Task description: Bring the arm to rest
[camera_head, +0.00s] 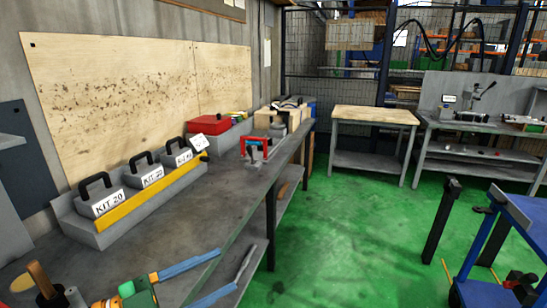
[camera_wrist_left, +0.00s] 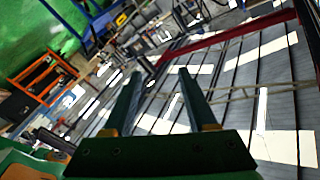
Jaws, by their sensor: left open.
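My left gripper (camera_head: 227,269) is low in the head view, over the near part of the grey workbench (camera_head: 175,225), by its front edge. Its two blue fingers are spread apart with nothing between them. The left wrist view also shows the gripper (camera_wrist_left: 159,73) with its dark fingers apart and empty. That view is tilted and shows roof panels and a green floor. My right gripper is not seen.
A red box (camera_head: 208,124) and a red-handled device (camera_head: 255,150) are farther back. Green floor (camera_head: 345,230) is open at right, near a blue cart (camera_head: 525,212).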

